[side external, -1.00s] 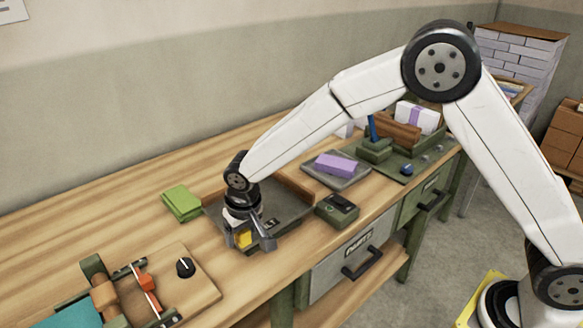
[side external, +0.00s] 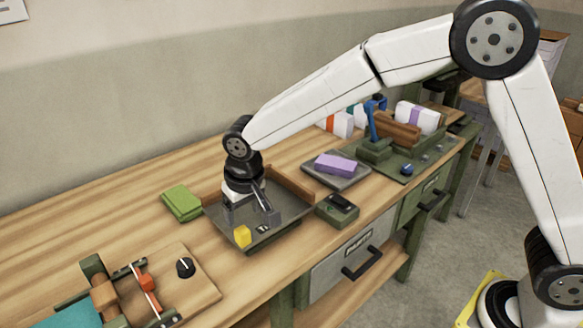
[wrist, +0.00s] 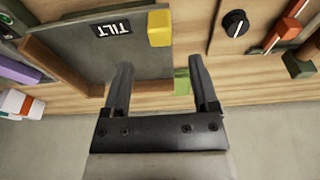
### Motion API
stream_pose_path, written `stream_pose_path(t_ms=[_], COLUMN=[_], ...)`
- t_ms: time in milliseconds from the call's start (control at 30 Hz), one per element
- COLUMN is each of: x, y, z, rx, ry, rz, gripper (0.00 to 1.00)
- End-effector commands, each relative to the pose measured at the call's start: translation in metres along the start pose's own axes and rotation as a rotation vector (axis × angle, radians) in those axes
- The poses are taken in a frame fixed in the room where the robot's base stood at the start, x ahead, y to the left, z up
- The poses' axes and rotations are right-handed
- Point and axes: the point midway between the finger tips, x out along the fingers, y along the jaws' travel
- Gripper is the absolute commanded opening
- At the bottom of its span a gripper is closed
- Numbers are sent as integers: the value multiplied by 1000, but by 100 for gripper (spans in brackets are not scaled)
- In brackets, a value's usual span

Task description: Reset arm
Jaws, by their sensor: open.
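My gripper (side external: 254,207) hangs over the grey tray with wooden edging (side external: 292,212) on the workbench. It is open, and nothing sits between its fingers. In the wrist view my gripper (wrist: 163,85) shows its two fingers spread apart, with bench wood and part of a green stack (wrist: 182,84) visible beyond. A yellow block (side external: 242,236) rests at the tray's front left corner, apart from the fingers. It also shows in the wrist view (wrist: 159,28), near a TILT label (wrist: 114,28) on the tray.
The green stack (side external: 182,203) lies left of the tray. A wooden board with a black knob (side external: 185,267) is at front left. A dark green box (side external: 337,209) and a purple block on a grey plate (side external: 335,165) stand right. The bench's back left is clear.

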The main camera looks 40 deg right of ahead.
Motion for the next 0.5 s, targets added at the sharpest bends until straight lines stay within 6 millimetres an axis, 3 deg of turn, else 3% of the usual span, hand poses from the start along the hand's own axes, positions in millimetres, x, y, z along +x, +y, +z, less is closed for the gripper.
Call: stream_pose_path(t_ms=[267, 500], x=[0, -3], y=[10, 52], z=[4, 25], rx=[0, 2], ry=[-1, 0], rz=[-1, -10], gripper=[76, 76])
